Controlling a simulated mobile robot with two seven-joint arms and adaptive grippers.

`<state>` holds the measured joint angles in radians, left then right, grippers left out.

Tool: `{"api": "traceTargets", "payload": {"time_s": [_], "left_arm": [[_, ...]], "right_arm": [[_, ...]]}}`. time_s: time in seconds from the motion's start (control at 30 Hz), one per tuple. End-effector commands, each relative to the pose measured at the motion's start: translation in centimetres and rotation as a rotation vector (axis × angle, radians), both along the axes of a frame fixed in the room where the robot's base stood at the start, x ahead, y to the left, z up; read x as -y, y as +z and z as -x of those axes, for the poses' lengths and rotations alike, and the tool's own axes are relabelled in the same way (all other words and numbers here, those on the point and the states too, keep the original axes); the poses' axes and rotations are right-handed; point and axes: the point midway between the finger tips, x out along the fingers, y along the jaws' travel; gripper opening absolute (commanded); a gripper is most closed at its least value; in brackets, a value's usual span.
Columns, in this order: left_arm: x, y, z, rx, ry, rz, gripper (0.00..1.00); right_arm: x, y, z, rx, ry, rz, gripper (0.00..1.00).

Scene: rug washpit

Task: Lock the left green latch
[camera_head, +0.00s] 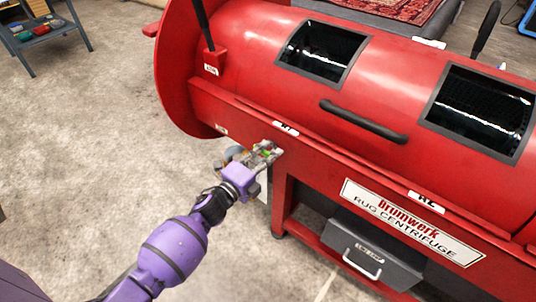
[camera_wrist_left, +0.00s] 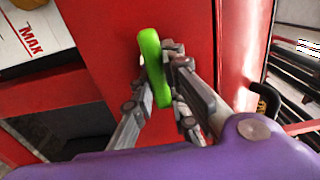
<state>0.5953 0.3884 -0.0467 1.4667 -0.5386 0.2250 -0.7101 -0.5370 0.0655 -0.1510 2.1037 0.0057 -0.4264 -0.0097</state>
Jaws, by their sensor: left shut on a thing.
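The left green latch (camera_wrist_left: 154,66) shows in the left wrist view as a bright green elongated handle against the red machine body. My left gripper (camera_wrist_left: 160,75) has its fingers on both sides of the handle and is shut on it. In the head view my left gripper (camera_head: 265,154) is at the front edge of the red rug centrifuge (camera_head: 240,80), just below the label "R1". Only small bits of green show there between the fingers. The latch's base is mostly hidden by the gripper. My right gripper is in neither view.
A black handle bar (camera_head: 362,121) runs along the drum lid, between two dark windows. A grey drawer box (camera_head: 375,252) sits under the machine at the right. A small blue-grey cart (camera_head: 42,38) stands at the upper left. The concrete floor at left is clear.

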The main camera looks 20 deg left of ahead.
Motion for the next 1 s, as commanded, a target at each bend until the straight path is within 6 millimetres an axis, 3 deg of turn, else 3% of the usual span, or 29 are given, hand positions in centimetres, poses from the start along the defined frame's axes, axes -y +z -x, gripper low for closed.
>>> {"api": "traceTargets", "payload": {"time_s": [0.47, 0.5, 0.63, 1.0], "left_arm": [[-0.04, -0.15, 0.06, 0.004, 0.001, -0.017, 0.0], [-0.04, -0.15, 0.06, 0.004, 0.001, -0.017, 0.14], [-0.04, -0.14, 0.06, 0.004, 0.001, -0.017, 0.32], [-0.14, -0.1, 0.31, 0.004, 0.0, -0.014, 0.33]], "right_arm": [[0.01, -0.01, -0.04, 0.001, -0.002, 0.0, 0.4], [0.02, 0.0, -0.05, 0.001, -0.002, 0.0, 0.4], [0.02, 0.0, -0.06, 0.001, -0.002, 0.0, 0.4], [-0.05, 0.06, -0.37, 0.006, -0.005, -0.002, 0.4]]}}
